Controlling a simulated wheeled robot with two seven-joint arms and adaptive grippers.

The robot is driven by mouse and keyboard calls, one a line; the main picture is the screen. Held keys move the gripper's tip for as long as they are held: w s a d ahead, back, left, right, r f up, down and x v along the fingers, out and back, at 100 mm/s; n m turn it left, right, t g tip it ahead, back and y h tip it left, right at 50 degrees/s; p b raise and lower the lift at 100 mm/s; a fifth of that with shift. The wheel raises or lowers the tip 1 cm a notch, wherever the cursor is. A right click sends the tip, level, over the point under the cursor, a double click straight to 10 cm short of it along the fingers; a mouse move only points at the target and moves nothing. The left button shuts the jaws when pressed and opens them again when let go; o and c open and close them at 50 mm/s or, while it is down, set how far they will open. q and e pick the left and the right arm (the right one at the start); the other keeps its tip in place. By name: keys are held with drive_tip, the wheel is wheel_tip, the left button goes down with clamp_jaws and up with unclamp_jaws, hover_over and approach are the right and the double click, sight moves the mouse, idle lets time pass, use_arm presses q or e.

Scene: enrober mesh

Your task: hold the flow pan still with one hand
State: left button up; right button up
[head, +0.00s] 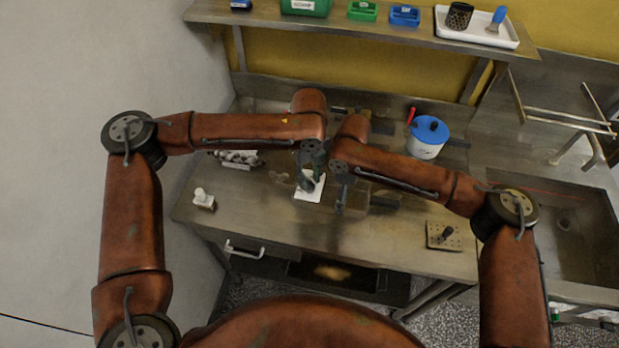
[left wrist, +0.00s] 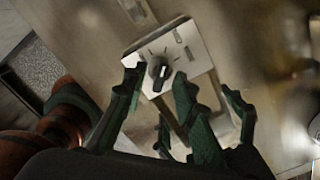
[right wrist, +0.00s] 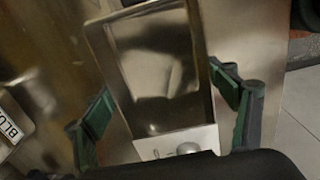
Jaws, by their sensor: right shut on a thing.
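The flow pan (right wrist: 155,65) is a shiny steel rectangular tray with raised walls, filling the middle of the right wrist view. My right gripper (right wrist: 168,108) has its green-padded fingers on either side of the pan, shut on it. In the head view the arms and grippers partly hide this spot. A white control plate (head: 311,188) with a black dial (left wrist: 160,71) lies below my left gripper (head: 309,165). In the left wrist view my left gripper (left wrist: 156,88) is open, its fingers spread on either side of the dial. I cannot tell whether they touch it.
A small white item (head: 203,198) is at the left, a perforated block (head: 444,236) at the front right. A shelf (head: 350,27) overhangs the back; a sink (head: 572,232) is at right.

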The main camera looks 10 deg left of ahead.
use_arm(q)
drive_tip(key=shift+f, duration=0.2)
clamp_jaws()
idle(0.4)
